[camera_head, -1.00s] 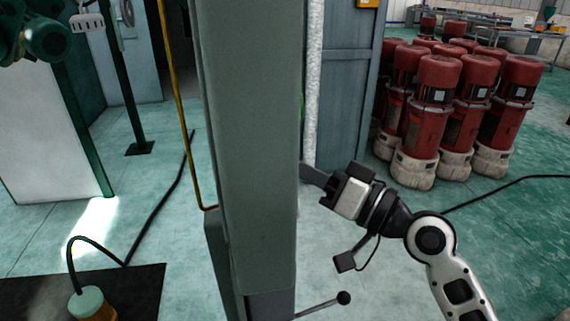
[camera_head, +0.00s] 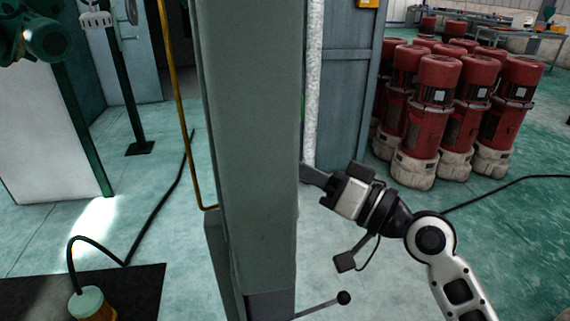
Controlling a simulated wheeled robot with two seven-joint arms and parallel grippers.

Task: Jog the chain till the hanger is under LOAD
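My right gripper (camera_head: 325,182) is in the head view, right of a tall grey-green column (camera_head: 250,150). My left gripper is not in view. I cannot make out a chain, a hanger or a LOAD mark in this view. A thin lever with a black ball knob (camera_head: 344,298) sticks out to the right, low beside the column.
Several red and cream motor units (camera_head: 430,110) stand on the floor at the back right. A yellow pipe (camera_head: 176,100) runs down left of the column. A black cable (camera_head: 160,225) lies on the floor at left, near a dark mat (camera_head: 135,290). Green machinery (camera_head: 40,40) is at upper left.

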